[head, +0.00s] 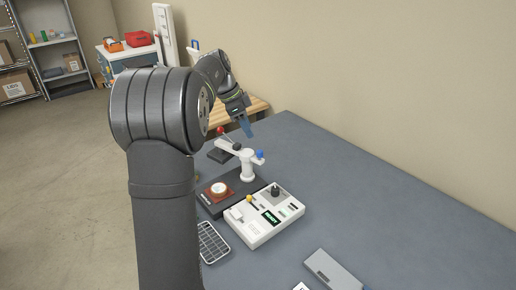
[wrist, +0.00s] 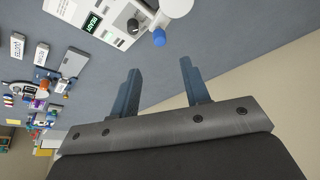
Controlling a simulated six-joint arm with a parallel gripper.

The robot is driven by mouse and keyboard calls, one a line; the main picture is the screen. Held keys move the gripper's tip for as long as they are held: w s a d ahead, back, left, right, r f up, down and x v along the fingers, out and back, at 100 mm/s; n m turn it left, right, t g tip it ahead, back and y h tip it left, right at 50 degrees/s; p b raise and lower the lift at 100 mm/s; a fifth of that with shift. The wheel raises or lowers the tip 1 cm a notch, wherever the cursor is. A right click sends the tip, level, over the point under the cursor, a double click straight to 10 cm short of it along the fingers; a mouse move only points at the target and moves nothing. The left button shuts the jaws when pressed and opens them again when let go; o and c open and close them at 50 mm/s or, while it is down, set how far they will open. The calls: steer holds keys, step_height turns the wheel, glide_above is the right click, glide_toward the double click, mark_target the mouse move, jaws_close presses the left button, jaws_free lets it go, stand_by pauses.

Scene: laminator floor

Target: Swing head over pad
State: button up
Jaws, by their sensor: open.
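The laminator's swing head is a white arm (head: 233,148) on a white post (head: 247,166), with a blue knob (head: 260,154) at one end and a red knob (head: 221,130) at the other. The pad (head: 219,189) is a pale round piece on a brown square block, at the front left of the dark base. The arm points away from the pad, toward the back left. My gripper (head: 245,126) is open and empty, above and behind the blue knob. In the wrist view, my gripper (wrist: 160,88) has its fingers apart, and the blue knob (wrist: 159,37) lies beyond them, untouched.
A white control box (head: 264,215) with a green display and a dark knob stands right of the base. A grid tray (head: 212,243) and a grey box (head: 333,270) lie nearer. The wall runs along the table's right side. The table's right part is clear.

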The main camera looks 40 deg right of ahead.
mark_target(260, 151)
steer(key=x, duration=0.9)
steer(key=shift+f, duration=0.35)
steer(key=shift+c, duration=0.4)
jaws_close()
